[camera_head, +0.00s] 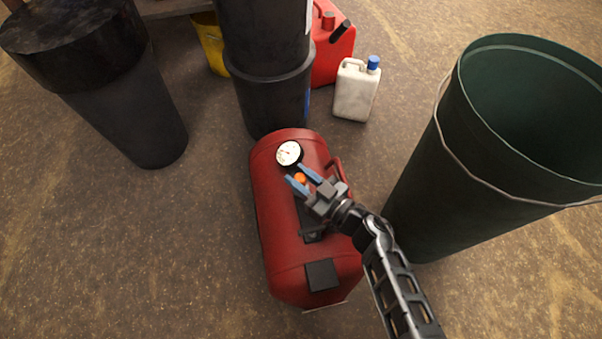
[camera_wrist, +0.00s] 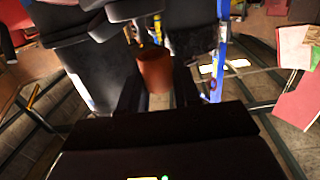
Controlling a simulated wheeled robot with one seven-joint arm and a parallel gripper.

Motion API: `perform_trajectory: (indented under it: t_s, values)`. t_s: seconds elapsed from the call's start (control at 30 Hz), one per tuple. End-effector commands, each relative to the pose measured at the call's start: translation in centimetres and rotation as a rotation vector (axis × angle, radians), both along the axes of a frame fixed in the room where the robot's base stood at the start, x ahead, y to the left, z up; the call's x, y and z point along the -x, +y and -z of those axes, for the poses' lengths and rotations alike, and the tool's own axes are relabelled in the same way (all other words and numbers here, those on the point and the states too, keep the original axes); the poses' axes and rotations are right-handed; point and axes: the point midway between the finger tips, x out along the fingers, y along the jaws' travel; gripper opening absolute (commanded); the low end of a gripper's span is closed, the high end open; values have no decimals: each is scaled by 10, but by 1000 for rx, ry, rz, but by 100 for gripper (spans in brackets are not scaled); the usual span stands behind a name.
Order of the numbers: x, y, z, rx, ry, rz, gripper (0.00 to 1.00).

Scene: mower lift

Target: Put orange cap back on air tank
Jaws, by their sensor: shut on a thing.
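The air tank (camera_head: 275,230) is a red cylinder lying on the floor in the middle of the head view. A round white gauge (camera_head: 289,153) sits near its far end. My gripper (camera_head: 297,175), with blue fingertips, is over the tank just nearer than the gauge. It is shut on the orange cap (camera_head: 300,179). In the wrist view the cap (camera_wrist: 155,70) is a shaded orange-brown cylinder between the two dark fingers. I cannot tell whether the cap touches the tank. My gripper and arm hide part of the tank's top.
A large dark green bin (camera_head: 430,190) with a wire handle stands close on the right. Black bins (camera_head: 275,100) stand behind the tank, another (camera_head: 130,115) at left. A white jug (camera_head: 355,92) and red fuel can (camera_head: 334,50) are behind. Floor at left front is clear.

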Motion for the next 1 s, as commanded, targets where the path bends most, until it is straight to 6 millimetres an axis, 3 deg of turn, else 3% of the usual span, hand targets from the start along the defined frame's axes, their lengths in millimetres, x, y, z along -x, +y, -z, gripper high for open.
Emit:
perform_trajectory:
  t_s: [0.03, 1.0]
  values:
    - [9, 2, 11, 3, 24, -13, 0]
    - [1, -5, 11, 9, 19, -1, 0]
